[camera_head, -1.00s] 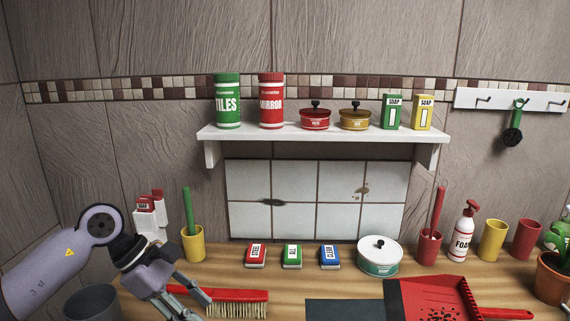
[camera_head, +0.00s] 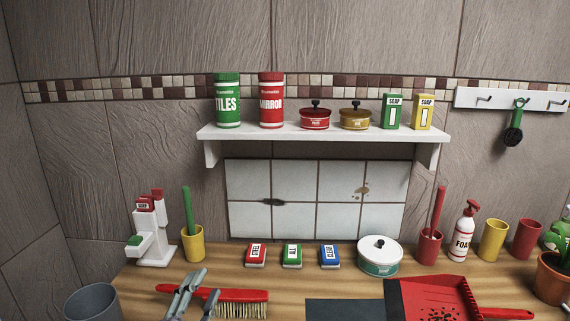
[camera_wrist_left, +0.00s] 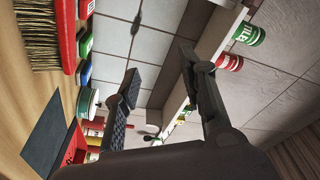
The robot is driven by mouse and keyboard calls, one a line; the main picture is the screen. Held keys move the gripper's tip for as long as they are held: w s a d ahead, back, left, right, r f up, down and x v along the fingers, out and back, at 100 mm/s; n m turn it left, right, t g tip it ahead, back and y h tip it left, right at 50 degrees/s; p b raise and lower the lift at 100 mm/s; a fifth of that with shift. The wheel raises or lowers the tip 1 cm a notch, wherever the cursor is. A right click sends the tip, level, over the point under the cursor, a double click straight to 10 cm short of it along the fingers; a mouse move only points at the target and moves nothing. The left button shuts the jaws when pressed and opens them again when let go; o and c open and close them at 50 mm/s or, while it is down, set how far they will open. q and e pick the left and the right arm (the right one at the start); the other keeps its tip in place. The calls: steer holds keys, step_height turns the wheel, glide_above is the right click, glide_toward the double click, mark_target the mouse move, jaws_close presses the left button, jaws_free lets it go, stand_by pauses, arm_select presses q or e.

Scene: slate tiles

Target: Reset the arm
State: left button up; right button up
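My left gripper (camera_head: 198,286) shows at the bottom left of the head view, in front of the red brush (camera_head: 235,296) and partly covering it. In the left wrist view the two fingers of the left gripper (camera_wrist_left: 158,72) stand apart with nothing between them, so it is open and empty. That view is turned on its side and looks toward the white tiles and shelf. The rest of my left arm is out of the head view. My right gripper is not in view.
A grey bin (camera_head: 92,303) stands at left. A white shelf (camera_head: 320,133) hangs above.

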arm_select(q)
steer(key=s+a+f+n+g+y, duration=0.25)
steer(key=s+f+n+g, duration=0.2)
steer(key=f, duration=0.35)
steer(key=s+a+f+n+g+y, duration=0.25)
steer(key=s+f+n, duration=0.2)
steer(key=f, duration=0.35)
steer(key=s+f+n+g+h, duration=0.1)
steer(key=s+f+g, duration=0.35)
steer(key=s, duration=0.45)
steer(key=s+f+n+g+h, duration=0.1)
steer(key=s+f+n+g, duration=0.1)
steer(key=s+f+g, duration=0.5)
steer(key=s+f+t+p, duration=0.1)
steer(key=s+f, duration=0.1)
steer(key=f, duration=0.9)
steer(key=s+f+t+p, duration=0.1)
steer(key=s+f, duration=0.1)
steer(key=f, duration=0.9)
steer(key=s+a+f+g+p, duration=0.1)
steer(key=s+a+f+p, duration=0.1)
steer(key=s+f, duration=1.2)
steer(key=shift+s+a+f+m+g, duration=0.3)
steer(key=shift+s+a+g, duration=0.05)
steer(key=shift+s, duration=0.85)
steer(key=shift+s, duration=0.1)
